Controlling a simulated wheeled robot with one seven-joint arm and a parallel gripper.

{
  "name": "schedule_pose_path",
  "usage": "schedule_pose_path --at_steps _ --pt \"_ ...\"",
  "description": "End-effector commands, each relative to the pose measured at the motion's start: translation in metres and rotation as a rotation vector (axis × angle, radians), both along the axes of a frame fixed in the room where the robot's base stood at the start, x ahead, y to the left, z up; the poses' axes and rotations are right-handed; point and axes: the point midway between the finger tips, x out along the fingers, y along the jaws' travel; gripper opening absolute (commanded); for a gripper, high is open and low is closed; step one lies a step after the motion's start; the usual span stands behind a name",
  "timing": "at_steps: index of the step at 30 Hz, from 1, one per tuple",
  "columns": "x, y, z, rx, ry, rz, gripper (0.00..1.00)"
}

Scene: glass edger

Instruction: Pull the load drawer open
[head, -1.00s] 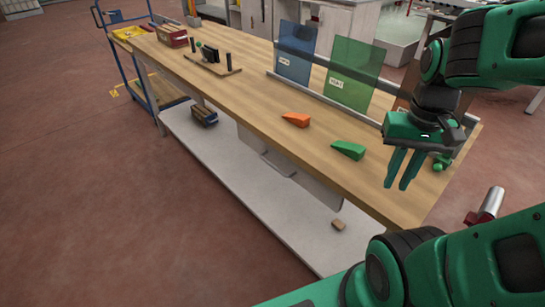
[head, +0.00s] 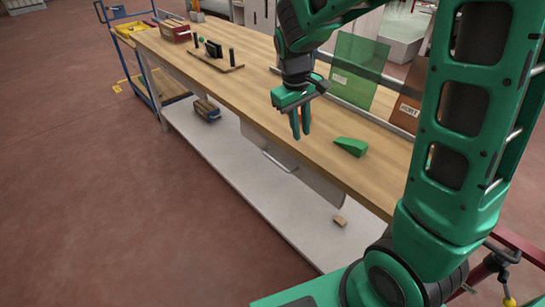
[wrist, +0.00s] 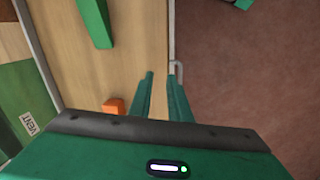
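The load drawer (head: 318,184) has a grey front under the near edge of the wooden bench and looks shut. Its bar handle (head: 279,160) sticks out from the front. In the wrist view a pale piece of the handle (wrist: 179,68) shows past the bench edge, close to the fingertips. My gripper (head: 301,136) points down over the bench's near edge, above and slightly right of the handle. In the wrist view its fingers (wrist: 161,76) are apart with a narrow gap and nothing between them. They do not appear to touch the handle.
A green wedge (head: 350,147) lies on the bench, right of my gripper. An orange wedge (wrist: 113,105) lies beside the fingers. Glass panes, one green (head: 357,70), stand in a rack behind. A lower shelf (head: 235,165) runs below; the floor in front is clear.

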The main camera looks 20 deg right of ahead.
Motion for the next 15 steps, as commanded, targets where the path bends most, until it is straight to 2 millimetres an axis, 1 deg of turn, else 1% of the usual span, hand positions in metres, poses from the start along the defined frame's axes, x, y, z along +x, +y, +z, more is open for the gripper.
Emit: schedule_pose_path --at_steps 1,3,6,10,15 --pt "0.014 0.019 -0.01 -0.004 0.005 0.051 0.17" --pt "0.027 0.039 -0.019 -0.009 0.005 0.105 0.17" --pt "0.041 0.061 -0.029 -0.011 0.004 0.161 0.17" --pt "0.048 0.074 -0.037 -0.012 0.004 0.196 0.17" --pt "0.05 0.074 -0.051 -0.014 0.006 0.202 0.17"
